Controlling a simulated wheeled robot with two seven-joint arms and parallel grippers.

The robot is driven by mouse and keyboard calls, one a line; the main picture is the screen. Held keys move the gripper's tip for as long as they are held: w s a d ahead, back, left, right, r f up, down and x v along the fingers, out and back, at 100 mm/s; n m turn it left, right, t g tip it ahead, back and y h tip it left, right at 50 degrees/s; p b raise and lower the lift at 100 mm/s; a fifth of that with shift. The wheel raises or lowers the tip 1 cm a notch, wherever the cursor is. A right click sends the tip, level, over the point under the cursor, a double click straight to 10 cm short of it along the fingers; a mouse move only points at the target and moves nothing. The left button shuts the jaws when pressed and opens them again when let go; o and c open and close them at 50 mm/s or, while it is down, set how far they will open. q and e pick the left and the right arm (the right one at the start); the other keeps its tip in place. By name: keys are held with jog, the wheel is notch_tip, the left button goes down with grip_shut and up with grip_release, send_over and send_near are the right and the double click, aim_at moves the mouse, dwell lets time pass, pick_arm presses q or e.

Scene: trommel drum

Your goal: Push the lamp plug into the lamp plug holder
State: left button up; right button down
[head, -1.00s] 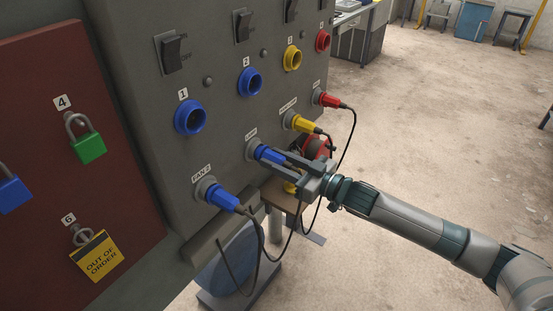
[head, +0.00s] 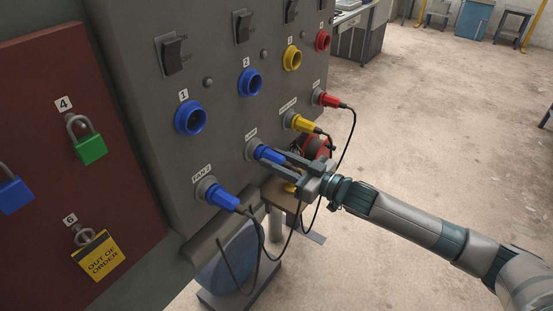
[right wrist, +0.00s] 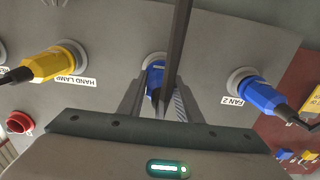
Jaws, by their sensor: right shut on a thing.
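The blue lamp plug (head: 267,154) is at the lamp plug holder (head: 251,147), a grey ring on the panel under a partly readable "LAM" label. Its front end sits in the ring; I cannot tell how deep. My right gripper (head: 288,165) is shut on the plug from the room side, roughly in line with it. In the right wrist view, the plug (right wrist: 154,78) shows between the fingers in front of the holder (right wrist: 154,57). A dark bar crosses that view and hides part of the plug. My left gripper is not in view.
The blue fan plug (head: 221,197) is close on the left, and a yellow plug (head: 303,123) and red plug (head: 329,100) are on the right, all with hanging dark cables. Empty sockets, such as the blue one (head: 191,118), sit above. The floor to the right is clear.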

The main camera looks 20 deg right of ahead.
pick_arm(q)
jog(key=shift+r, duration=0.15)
pick_arm(e)
jog(key=shift+w+a, duration=0.1)
jog(key=shift+w, duration=0.1)
dwell(0.4)
jog(key=c, duration=1.2)
grip_release()
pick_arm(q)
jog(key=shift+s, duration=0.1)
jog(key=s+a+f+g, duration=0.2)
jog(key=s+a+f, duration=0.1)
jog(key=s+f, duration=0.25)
pick_arm(e)
jog(key=shift+s+f, duration=0.1)
jog(key=shift+s, duration=0.05)
jog(key=b+v, duration=0.2)
jog(key=v, duration=0.8)
jog(key=shift+s+d+b, duration=0.3)
jog(key=shift+b, duration=0.05)
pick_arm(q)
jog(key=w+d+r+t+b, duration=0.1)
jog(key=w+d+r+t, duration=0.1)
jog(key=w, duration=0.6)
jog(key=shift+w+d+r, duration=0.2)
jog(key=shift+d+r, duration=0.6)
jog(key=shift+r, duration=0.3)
pick_arm(e)
jog(key=v, duration=0.6)
